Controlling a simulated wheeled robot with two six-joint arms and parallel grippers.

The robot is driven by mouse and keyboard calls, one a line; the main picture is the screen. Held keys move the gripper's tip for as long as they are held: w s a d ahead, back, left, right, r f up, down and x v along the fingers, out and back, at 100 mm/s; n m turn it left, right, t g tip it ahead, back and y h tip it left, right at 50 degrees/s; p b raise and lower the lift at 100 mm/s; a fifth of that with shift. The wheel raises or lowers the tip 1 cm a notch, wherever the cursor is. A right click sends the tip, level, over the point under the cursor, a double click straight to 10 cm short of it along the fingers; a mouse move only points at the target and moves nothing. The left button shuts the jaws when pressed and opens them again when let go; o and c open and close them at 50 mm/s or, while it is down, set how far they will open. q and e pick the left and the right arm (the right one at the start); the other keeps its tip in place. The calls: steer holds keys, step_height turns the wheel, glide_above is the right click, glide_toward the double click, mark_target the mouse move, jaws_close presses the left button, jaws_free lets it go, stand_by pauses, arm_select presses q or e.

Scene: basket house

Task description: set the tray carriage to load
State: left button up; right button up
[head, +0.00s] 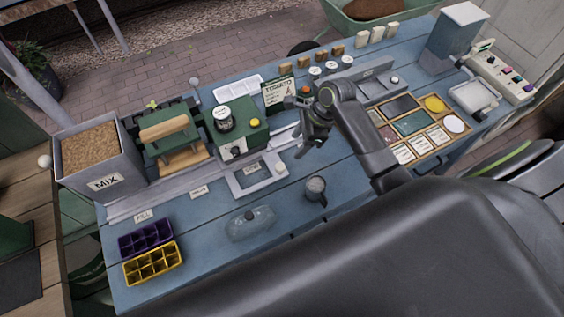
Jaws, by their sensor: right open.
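My left gripper is out of view.
A MIX bin (100,158), a green press (168,135) and a green box (237,124) stand behind the rail. Purple (146,238) and yellow (152,263) cell trays lie front left. A clear dish (251,223) and a dark cup (315,189) stand in front.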

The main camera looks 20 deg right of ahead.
mark_target(280, 166)
steer(key=p+x, duration=0.1)
steer(key=x, duration=1.1)
steer(key=shift+f, duration=0.35)
jaws_close()
